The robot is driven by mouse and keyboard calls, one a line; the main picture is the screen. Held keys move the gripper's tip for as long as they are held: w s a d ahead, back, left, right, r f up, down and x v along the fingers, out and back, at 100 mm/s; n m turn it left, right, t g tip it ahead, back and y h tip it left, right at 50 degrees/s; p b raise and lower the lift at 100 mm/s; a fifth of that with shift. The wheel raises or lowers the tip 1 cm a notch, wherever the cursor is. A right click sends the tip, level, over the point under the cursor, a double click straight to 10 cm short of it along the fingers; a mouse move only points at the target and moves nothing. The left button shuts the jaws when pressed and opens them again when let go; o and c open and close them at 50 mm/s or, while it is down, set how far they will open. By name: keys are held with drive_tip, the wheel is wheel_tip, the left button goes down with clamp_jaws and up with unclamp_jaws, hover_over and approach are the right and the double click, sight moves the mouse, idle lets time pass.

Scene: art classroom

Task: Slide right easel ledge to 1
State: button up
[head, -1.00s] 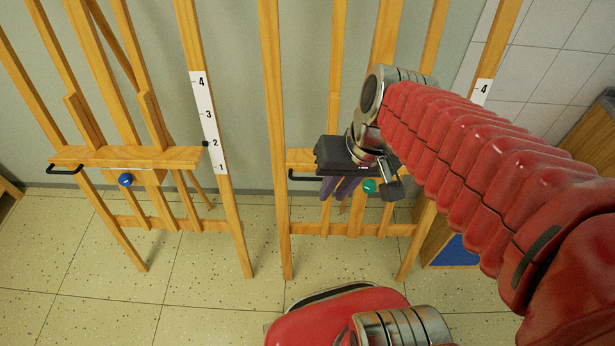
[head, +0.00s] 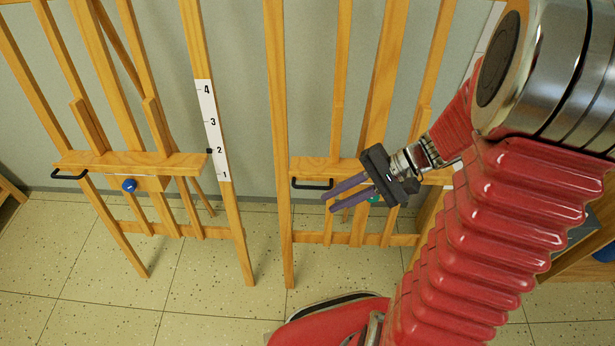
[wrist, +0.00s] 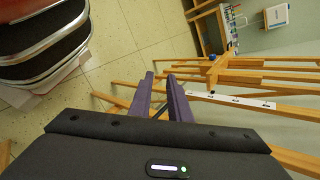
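The right easel's wooden ledge (head: 325,168) spans its uprights in the head view, with a black handle (head: 312,187) at its left end. A green knob (head: 375,199) below the ledge is mostly hidden by my gripper. My gripper (head: 331,200) is in front of the ledge, its purple fingers pointing left, just below and right of the handle. The fingers are parted, also in the wrist view (wrist: 159,76). I cannot tell whether they touch the handle. My arm hides the ledge's right end and this easel's number scale.
The left easel has a ledge (head: 100,162), a blue knob (head: 129,185) and a white number strip (head: 213,130); its black pointer is near 2. The tiled floor (head: 110,310) in front is clear. A wooden shelf (wrist: 208,30) shows in the wrist view.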

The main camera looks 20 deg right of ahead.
sight(319, 188)
drive_tip(key=w+d+f+m+t+y, duration=0.2)
drive_tip(key=w+d+f+m+t, duration=0.2)
drive_tip(key=d+f+m+t, duration=0.2)
drive_tip(key=d, duration=0.2)
drive_tip(key=shift+w+d+f, duration=0.2)
drive_tip(key=shift+d+f, duration=0.05)
drive_tip(key=shift+d, duration=0.05)
drive_tip(key=shift+a, duration=0.1)
drive_tip(key=shift+x, duration=6.85)
drive_tip(key=shift+w+r, duration=0.1)
drive_tip(key=shift+r, duration=0.05)
clamp_jaws()
